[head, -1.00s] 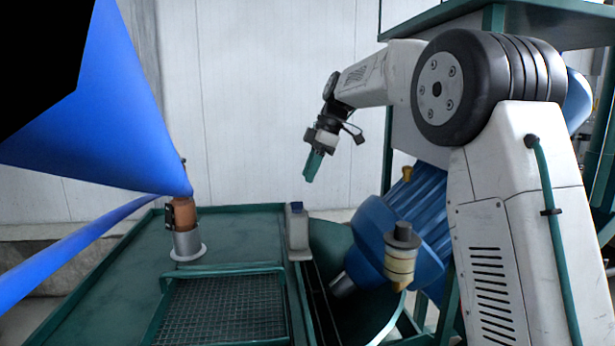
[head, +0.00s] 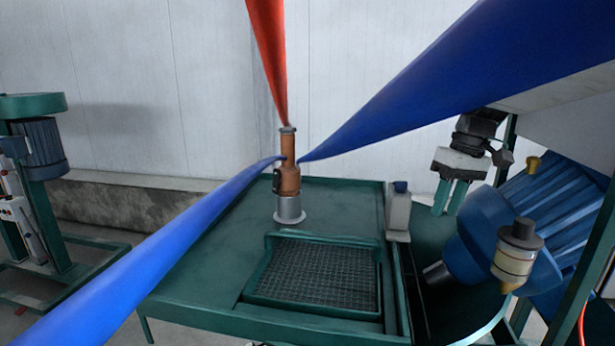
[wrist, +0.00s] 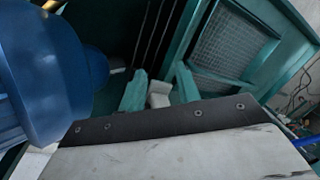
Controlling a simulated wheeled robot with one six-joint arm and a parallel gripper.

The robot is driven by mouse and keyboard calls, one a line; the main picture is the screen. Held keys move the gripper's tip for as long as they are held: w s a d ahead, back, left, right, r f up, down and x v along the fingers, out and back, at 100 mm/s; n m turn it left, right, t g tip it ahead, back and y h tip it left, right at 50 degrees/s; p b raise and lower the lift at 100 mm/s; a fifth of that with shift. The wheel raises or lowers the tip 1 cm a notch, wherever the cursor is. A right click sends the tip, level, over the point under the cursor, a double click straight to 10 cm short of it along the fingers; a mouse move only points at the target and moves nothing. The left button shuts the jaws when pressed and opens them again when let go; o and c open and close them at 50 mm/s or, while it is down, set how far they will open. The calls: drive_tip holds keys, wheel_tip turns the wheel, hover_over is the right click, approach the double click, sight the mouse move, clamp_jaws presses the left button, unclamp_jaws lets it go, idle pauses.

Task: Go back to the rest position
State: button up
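My gripper (head: 450,198) is at the right of the head view, with its two green fingers apart and nothing between them. In the wrist view the fingers (wrist: 160,90) also show with a gap. A copper-coloured spray tool (head: 289,165) stands upright in a silver holder (head: 289,208) on the green table (head: 190,285), left of my gripper and well apart from it. A red hose (head: 267,45) and two blue hoses (head: 430,85) run to the tool.
A mesh grate (head: 315,276) lies in the table's front. A large blue motor-like body (head: 550,215) stands close on the right. A green machine (head: 38,150) stands far left.

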drive_tip(key=s+f+m+t+h, duration=0.1)
drive_tip(key=s+f+m, duration=0.1)
drive_tip(key=s, duration=1.2)
drive_tip(key=s+a+f+m+h, duration=0.1)
drive_tip(key=s+f+m, duration=0.1)
drive_tip(key=s, duration=1.3)
drive_tip(key=shift+f+m+t, duration=0.3)
drive_tip(key=shift+f+t, duration=0.1)
drive_tip(key=shift+f, duration=0.4)
drive_tip(key=shift+a, duration=0.1)
